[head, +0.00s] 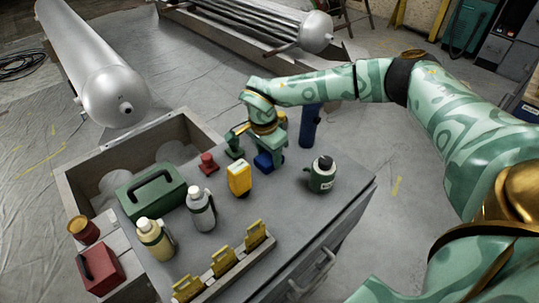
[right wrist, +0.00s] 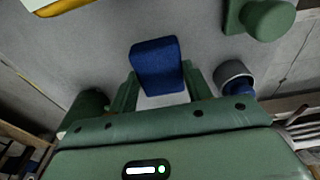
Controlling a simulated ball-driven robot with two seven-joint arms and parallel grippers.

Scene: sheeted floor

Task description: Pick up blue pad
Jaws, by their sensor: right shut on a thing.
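The blue pad (head: 263,162) is a small dark blue block at the far part of the grey bench top. It shows between my fingers in the right wrist view (right wrist: 156,65). My right gripper (head: 268,152) points down over it and is shut on it, one finger on each side. The right gripper also shows in the right wrist view (right wrist: 160,88). I cannot tell whether the pad touches the bench top. My left gripper is not in view.
Near the pad are a yellow device (head: 239,179), a red knobbed piece (head: 208,163), a dark blue cylinder (head: 309,126) and a green canister (head: 321,176). Bottles (head: 201,210), a green toolbox (head: 152,190) and yellow clips (head: 222,261) stand nearer. The bench top's right side (head: 335,206) is clear.

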